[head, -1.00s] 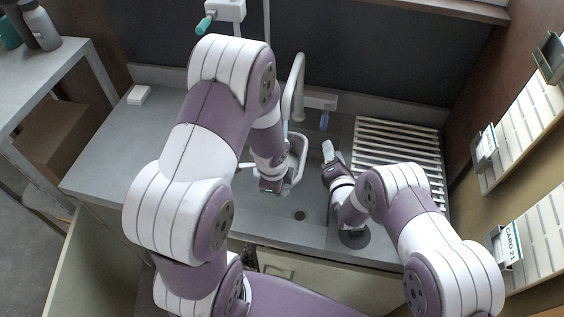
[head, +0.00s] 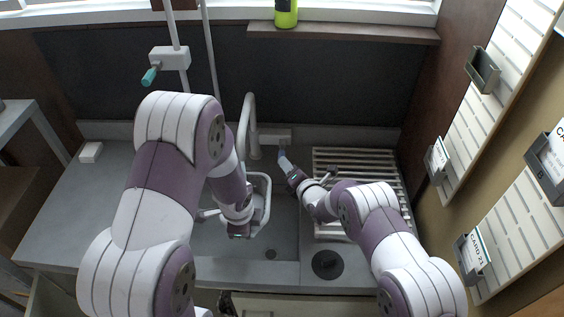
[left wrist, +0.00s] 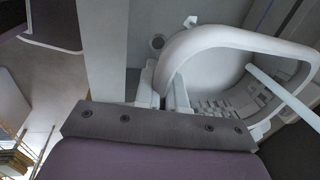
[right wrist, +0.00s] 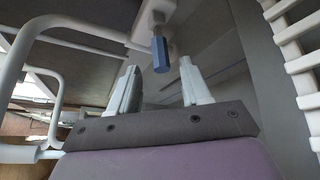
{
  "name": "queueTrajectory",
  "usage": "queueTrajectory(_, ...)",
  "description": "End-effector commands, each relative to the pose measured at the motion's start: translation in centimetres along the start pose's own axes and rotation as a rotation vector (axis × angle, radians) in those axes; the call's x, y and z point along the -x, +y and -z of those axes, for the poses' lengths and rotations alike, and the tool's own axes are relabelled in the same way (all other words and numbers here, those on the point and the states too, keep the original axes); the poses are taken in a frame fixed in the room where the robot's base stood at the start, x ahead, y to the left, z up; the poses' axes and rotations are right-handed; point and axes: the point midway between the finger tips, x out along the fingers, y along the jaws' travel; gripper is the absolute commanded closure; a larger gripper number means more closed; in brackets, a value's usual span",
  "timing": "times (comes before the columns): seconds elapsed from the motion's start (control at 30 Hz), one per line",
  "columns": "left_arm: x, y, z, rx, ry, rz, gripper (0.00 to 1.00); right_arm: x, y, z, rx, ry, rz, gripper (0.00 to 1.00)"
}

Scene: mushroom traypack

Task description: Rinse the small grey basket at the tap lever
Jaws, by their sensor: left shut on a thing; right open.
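The small grey basket (head: 264,190) is under the tap spout (head: 245,115), over the sink. My left gripper (left wrist: 163,88) is shut on the basket's pale rim (left wrist: 225,35); part of its slotted inside shows in the left wrist view. In the head view my left arm partly hides the basket. The blue tap lever (right wrist: 160,55) hangs from its pale mount on the wall. My right gripper (right wrist: 160,88) is open and empty, its fingers on either side of the lever's line, just short of it in the picture. Contact with the lever cannot be told.
A slatted drying rack (head: 372,158) lies right of the sink. A dark round drain (head: 327,264) is in the counter in front of it. A small white block (head: 90,152) stands on the clear left counter. A wall board with card holders (head: 470,255) is at the right.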

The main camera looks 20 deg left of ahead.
Motion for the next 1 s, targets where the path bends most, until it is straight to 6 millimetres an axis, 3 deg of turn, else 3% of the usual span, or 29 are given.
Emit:
queueTrajectory(0.1,0.0,0.0,0.0,0.000,0.000,0.000,1.00,-2.6,-0.1,0.1,0.000,-0.001,-0.001,0.52)
queueTrajectory(0.2,0.0,0.0,0.0,0.000,0.000,0.000,1.00,-3.9,0.0,0.0,-0.001,-0.001,-0.001,0.52)
queueTrajectory(0.57,0.0,0.0,0.0,0.000,0.000,0.001,1.00,-4.8,0.0,0.0,-0.001,-0.001,0.001,0.52)
queueTrajectory(0.6,0.0,0.0,0.0,0.000,0.000,0.001,1.00,-4.8,0.0,0.0,-0.001,-0.001,0.000,0.59)
queueTrajectory(0.73,0.0,0.0,0.0,0.000,0.000,0.001,1.00,-4.8,0.0,0.0,-0.001,-0.001,0.001,1.00)
queueTrajectory(1.0,0.0,0.0,0.0,0.000,0.000,0.000,1.00,-4.7,0.8,-0.5,-0.042,0.055,0.061,1.00)
